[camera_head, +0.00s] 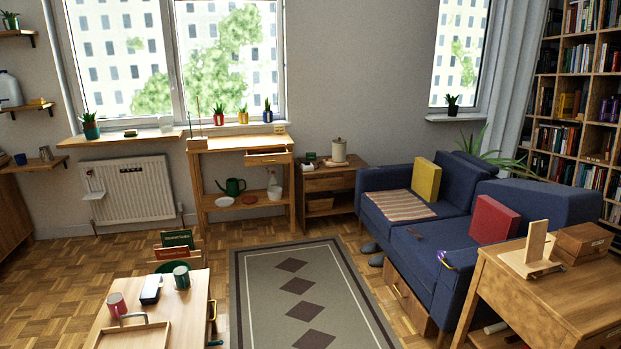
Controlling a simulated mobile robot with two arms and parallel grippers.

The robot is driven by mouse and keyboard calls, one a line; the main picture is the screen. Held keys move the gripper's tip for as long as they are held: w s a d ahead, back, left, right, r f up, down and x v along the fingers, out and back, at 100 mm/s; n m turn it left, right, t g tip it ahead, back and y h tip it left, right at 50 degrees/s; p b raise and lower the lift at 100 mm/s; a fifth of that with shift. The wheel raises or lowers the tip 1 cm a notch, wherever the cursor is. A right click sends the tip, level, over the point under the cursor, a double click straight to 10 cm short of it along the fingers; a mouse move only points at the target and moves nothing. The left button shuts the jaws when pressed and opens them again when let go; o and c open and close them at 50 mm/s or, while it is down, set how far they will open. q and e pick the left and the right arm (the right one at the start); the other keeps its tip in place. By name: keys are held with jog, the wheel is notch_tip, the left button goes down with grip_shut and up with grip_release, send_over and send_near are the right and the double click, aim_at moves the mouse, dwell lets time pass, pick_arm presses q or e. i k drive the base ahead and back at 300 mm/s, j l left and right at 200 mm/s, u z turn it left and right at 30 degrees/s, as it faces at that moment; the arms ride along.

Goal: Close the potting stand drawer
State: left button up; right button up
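The wooden potting stand (198,170) is against the wall under the large window, across the room. Its drawer (268,158) is at the upper right, below the top board. The drawer looks pulled out partway, with its front standing forward of the stand. A green watering can (232,186) and a white bottle (274,190) are on the lower shelf. Neither of my grippers shows in this view.
A patterned rug (262,300) lies on open floor before the stand. A low table (190,310) with mugs and a tray is at the front left. A blue sofa (405,245) and wooden desk (560,300) fill the right. A small cabinet (340,183) adjoins the stand.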

aim_at(256, 157)
jog(key=i, duration=2.45)
jog(key=i+u, duration=0.15)
jog(key=i, duration=0.35)
jog(key=i+l+u, duration=0.1)
jog(key=i, duration=0.4)
jog(key=i+l+u, duration=0.15)
jog(key=i, duration=0.3)
jog(key=i+l+u, duration=0.1)
jog(key=i+l, duration=0.15)
jog(key=i, duration=0.25)
